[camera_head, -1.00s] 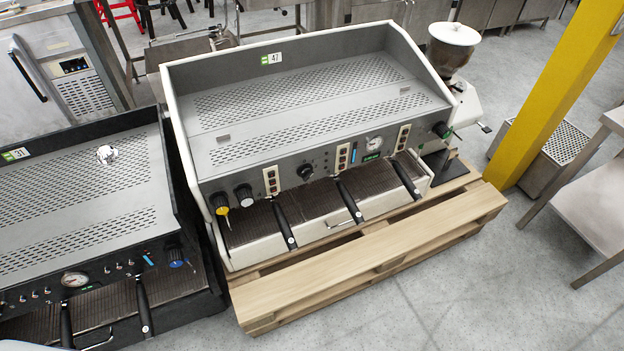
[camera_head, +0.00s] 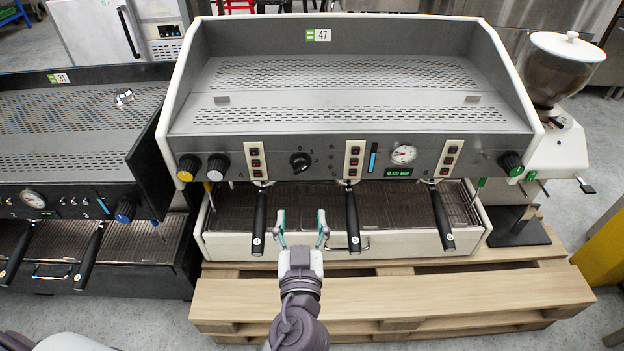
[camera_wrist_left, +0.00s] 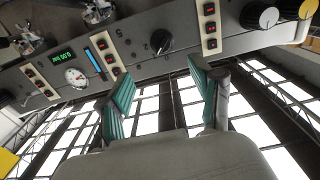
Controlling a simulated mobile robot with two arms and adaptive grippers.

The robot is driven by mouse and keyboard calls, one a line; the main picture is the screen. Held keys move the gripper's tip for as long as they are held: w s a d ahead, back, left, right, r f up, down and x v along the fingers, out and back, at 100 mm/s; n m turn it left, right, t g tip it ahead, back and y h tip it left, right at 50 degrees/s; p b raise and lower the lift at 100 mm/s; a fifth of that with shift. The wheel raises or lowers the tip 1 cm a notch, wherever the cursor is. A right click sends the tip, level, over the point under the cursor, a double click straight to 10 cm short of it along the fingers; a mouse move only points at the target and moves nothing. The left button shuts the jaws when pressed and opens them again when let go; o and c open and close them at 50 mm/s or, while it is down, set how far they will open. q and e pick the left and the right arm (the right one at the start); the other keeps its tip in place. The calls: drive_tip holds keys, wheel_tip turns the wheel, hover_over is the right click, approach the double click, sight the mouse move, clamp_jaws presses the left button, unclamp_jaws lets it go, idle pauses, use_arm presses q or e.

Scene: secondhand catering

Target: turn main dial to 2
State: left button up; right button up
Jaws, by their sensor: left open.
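The main dial is a black round knob (camera_head: 300,162) with small marks around it, on the grey front panel of the espresso machine (camera_head: 350,118) tagged 47. Its pointer direction is too small to read surely. The dial also shows in the left wrist view (camera_wrist_left: 161,41), above and between my fingers. My left gripper (camera_head: 301,222) is open and empty, with teal finger pads. In the head view it appears below the dial, in front of the drip tray, apart from the dial. In the wrist view the open fingers (camera_wrist_left: 160,88) point towards the panel. My right gripper is not in view.
Portafilter handles (camera_head: 259,222) and (camera_head: 352,220) flank my gripper. Yellow (camera_head: 188,167) and white-capped (camera_head: 217,167) knobs sit left of the dial, a green-ringed knob (camera_head: 511,163) far right. A gauge (camera_head: 404,154) and switch plates share the panel. A pallet (camera_head: 390,300) juts out below.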

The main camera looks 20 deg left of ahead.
sight(300, 171)
use_arm(q)
drive_tip(key=p+x, duration=0.1)
drive_tip(key=x, duration=1.2)
drive_tip(key=shift+w+a, duration=0.25)
drive_tip(key=shift+w, duration=0.05)
drive_tip(key=c, duration=1.1)
drive_tip(key=shift+c, duration=0.2)
